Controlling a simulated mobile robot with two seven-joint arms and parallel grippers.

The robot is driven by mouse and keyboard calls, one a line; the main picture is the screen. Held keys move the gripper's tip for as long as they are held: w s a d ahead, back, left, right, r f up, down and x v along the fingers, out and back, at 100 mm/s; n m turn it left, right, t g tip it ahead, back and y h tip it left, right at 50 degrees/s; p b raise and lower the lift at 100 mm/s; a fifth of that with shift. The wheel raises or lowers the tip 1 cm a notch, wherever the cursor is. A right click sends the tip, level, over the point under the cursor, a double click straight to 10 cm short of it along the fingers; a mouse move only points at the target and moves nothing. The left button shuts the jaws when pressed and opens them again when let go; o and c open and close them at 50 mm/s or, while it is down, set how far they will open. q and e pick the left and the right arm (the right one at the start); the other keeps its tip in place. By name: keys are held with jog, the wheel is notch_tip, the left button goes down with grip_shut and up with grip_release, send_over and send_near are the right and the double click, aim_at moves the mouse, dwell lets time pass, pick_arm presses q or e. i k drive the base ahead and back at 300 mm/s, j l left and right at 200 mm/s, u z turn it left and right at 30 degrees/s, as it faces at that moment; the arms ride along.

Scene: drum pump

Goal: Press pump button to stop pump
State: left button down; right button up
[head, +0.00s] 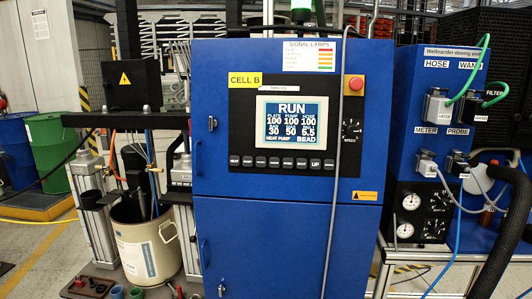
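A blue cabinet (280,220) marked CELL B stands in the middle of the head view. Its black control panel (345,170) carries a lit screen (291,122) reading RUN, with PLATE, PUMP and HOSE values and HEAT PUMP and BEAD below. Under the screen is a row of small dark buttons (274,162). The leftmost seems to read HEAT and one near the right reads UP; the other labels are too small to read surely, so I cannot tell which is the pump button. Neither of my grippers is in view.
A red mushroom button (355,83) and a SPEED knob (351,130) sit right of the screen. A grey cable (336,130) hangs down across the panel beside them. A drum (147,245) stands at left. Hoses and gauges (411,202) are at right. The panel's front looks otherwise clear.

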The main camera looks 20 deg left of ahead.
aim_at(247, 161)
jog(key=i+j+z, duration=0.15)
jog(key=i, duration=0.75)
